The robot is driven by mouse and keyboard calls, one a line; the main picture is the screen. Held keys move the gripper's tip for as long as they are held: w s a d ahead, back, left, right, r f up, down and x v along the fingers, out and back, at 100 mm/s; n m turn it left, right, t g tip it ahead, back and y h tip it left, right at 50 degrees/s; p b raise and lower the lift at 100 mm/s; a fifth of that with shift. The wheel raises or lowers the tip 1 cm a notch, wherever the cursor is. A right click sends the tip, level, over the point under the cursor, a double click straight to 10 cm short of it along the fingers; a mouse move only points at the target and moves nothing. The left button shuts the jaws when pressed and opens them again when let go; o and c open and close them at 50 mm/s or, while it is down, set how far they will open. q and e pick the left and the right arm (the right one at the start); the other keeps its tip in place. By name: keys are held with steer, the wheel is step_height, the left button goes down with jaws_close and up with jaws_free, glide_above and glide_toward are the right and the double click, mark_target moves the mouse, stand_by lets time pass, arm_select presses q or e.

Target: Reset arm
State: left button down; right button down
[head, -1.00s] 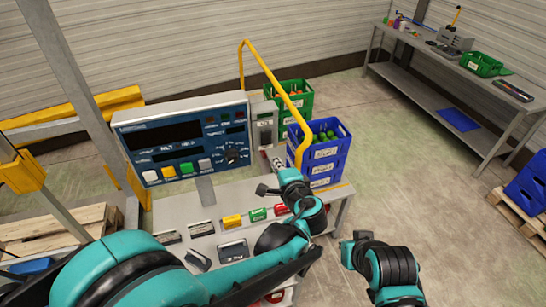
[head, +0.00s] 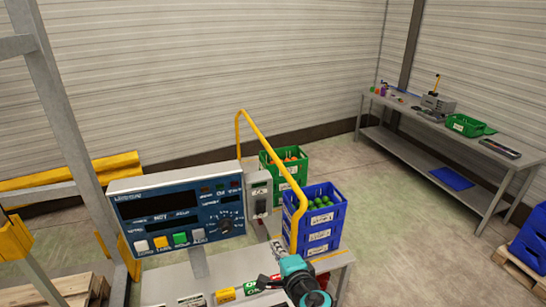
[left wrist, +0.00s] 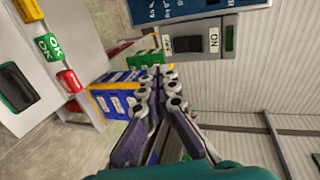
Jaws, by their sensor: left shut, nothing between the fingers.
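My left gripper (head: 279,248) shows low in the head view, beyond its teal wrist. Most of my left arm is below the head picture. My right gripper is not in view.
A switch box (head: 258,192) stands beside the panel; its ON label shows in the left wrist view (left wrist: 213,40). A workbench (head: 425,150) stands far right. Open floor lies between.

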arm_select(q)
steer(key=s+a+f+n+g+b, duration=0.5)
steer(key=a+f+b, duration=0.4)
steer(key=a, duration=0.6)
steer(key=s+a+f+n+g+h+b, duration=0.1)
steer(key=s+a+f+n+h+b, duration=0.3)
steer(key=s+f+n+b, duration=0.3)
steer(key=shift+s+a+f+n, duration=0.2)
steer(key=shift+s+f+n, duration=0.9)
steer(key=shift+s+f, duration=1.8)
steer(key=shift+s+r, duration=0.35)
steer(key=shift+r, duration=0.05)
